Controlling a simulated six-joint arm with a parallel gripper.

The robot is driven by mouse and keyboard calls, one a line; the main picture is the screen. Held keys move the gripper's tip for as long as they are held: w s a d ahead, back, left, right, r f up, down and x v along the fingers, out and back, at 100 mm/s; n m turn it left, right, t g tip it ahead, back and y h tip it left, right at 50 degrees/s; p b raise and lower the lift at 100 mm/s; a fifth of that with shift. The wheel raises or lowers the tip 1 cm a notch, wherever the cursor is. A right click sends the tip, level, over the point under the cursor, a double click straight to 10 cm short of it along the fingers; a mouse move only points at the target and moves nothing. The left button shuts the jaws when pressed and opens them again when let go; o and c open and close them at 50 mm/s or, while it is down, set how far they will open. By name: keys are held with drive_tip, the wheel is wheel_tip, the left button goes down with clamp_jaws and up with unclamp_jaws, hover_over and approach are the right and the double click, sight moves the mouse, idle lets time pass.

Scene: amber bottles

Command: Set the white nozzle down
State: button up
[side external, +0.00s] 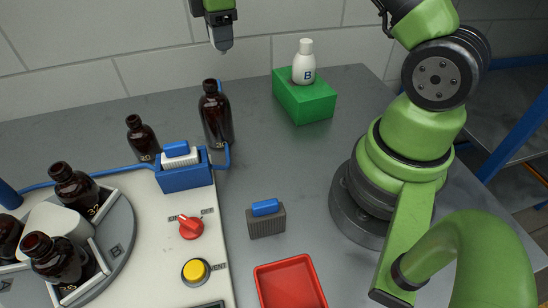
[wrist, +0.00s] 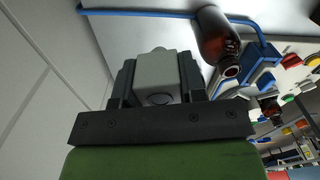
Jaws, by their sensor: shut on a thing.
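My gripper (side external: 216,20) is high above the back of the table, at the top of the side view. It is shut on the white nozzle (side external: 225,46), which hangs tip down below the jaws, clear of any surface. In the wrist view the pale nozzle (wrist: 158,72) sits between the two dark fingers of my gripper (wrist: 160,88). An amber bottle (side external: 215,115) stands on the grey table below it; its dark open mouth shows in the wrist view (wrist: 232,71).
A white bottle marked B (side external: 304,68) stands on a green block (side external: 305,100). A blue holder (side external: 185,178), red knob (side external: 191,228) and yellow button (side external: 195,271) are on the panel. Another amber bottle (side external: 142,138), a blue-topped grey block (side external: 266,221) and a red tray (side external: 290,285) stand nearby.

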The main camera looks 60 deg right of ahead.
drive_tip(key=s+a+n, duration=0.4)
drive_tip(key=s+a, duration=0.1)
drive_tip(key=s, duration=0.4)
drive_tip(key=s+a+n, duration=0.3)
drive_tip(key=s+a, duration=0.2)
drive_tip(key=s, duration=0.5)
drive_tip(key=f, duration=1.5)
drive_tip(key=shift+w+d+f, duration=0.2)
drive_tip(key=shift+w+d, duration=0.05)
drive_tip(key=shift+w, duration=0.05)
drive_tip(key=shift+f, duration=0.15)
drive_tip(key=o, duration=0.9)
